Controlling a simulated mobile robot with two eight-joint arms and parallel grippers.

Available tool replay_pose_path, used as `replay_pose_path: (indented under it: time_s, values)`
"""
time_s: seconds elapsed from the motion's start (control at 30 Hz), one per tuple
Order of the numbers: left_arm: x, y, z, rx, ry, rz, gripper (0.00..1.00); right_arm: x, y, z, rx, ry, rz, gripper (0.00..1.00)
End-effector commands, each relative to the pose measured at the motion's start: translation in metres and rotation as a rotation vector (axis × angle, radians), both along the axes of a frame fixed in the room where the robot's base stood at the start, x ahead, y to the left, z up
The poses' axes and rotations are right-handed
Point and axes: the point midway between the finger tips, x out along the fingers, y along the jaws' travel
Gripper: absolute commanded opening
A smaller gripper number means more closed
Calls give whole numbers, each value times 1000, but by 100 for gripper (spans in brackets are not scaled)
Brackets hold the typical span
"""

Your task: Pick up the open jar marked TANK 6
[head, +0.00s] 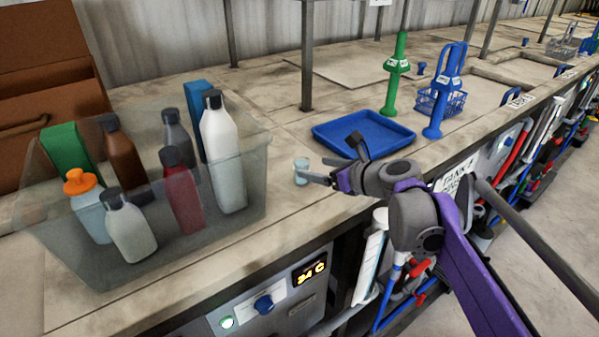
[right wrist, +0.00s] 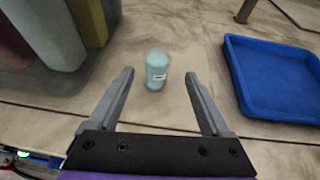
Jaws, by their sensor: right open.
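The open jar (head: 301,168) is small, clear and pale blue. It stands upright on the worktop between the clear bin and the blue tray. In the right wrist view the jar (right wrist: 156,70) has a small white label, too small to read. My right gripper (head: 316,172) is open with its fingers pointing at the jar. In the right wrist view the right gripper (right wrist: 158,88) has one finger on each side of the line to the jar, which stands just beyond the fingertips. The jar appears untouched. My left gripper is not in view.
A clear bin (head: 170,256) of bottles stands at left. A blue tray (head: 362,136) lies behind my right wrist. A metal post (head: 307,60) rises from the worktop. Green (head: 392,80) and blue (head: 437,110) tools stand farther back. The worktop around the jar is clear.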

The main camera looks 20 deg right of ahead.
Motion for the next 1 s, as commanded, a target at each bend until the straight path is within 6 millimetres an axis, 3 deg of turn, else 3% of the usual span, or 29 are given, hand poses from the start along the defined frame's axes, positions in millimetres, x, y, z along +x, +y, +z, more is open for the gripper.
replay_pose_path:
  time_s: [0.5,0.8,0.83,1.0]
  values:
    - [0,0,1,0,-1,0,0,45,28,-29,-3,0,2,82]
    - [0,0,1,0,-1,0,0,50,30,-32,-3,0,0,82]
    - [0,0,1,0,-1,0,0,50,30,-32,-3,0,0,81]
    - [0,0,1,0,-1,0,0,50,29,-32,-3,0,0,50]
